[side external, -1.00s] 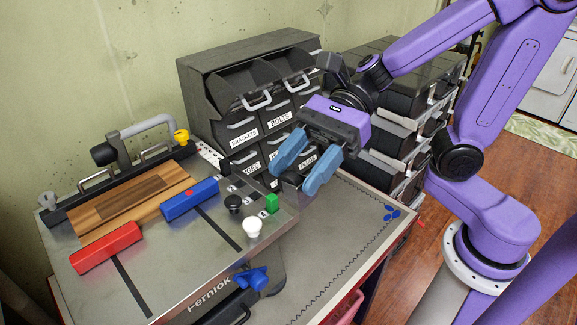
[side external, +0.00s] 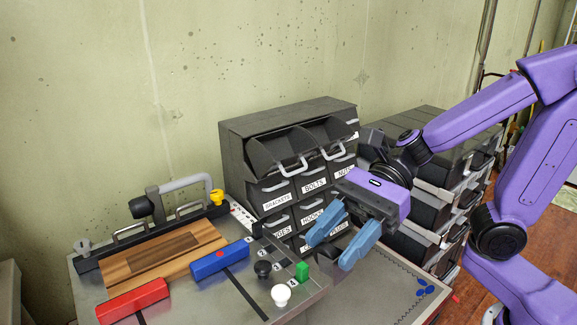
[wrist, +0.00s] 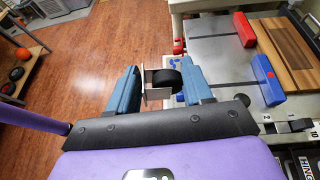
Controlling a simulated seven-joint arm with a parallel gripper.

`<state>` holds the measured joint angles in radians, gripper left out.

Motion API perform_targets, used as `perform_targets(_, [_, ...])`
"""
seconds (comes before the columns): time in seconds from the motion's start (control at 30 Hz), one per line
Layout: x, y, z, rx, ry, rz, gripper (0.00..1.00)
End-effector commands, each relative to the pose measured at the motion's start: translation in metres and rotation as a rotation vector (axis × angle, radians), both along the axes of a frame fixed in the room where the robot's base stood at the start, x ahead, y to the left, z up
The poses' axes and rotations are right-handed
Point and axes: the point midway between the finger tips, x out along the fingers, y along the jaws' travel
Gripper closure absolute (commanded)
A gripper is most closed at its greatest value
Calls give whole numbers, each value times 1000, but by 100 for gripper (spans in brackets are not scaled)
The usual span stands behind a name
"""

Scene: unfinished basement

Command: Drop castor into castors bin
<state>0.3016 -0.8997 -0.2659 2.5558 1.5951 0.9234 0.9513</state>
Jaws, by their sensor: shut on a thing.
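The castor, a black wheel (wrist: 168,78) with a pale metal plate, is held between the two blue fingers of my gripper (wrist: 158,82) in the wrist view. In the side external view my gripper (side external: 337,246) is in front of the dark drawer cabinet, above the bench. Its fingers hide most of the castor there. The cabinet (side external: 287,115) has labelled bins; BRACKETS, BOLTS and HOOKS labels can be read. Two upper bins stand pulled out and open. I cannot tell which bin is for castors; some lower labels are partly hidden.
More dark drawers (side external: 412,238) stand behind my gripper. Wooden floor lies to the right.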

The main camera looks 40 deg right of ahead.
Motion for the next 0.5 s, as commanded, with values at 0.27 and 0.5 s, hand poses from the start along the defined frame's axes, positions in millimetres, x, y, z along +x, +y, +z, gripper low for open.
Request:
perform_targets(0.27, [35, -1, 15, 2, -1, -75, 81])
perform_targets(0.5, [122, -21, 54, 0, 1, -274, 81])
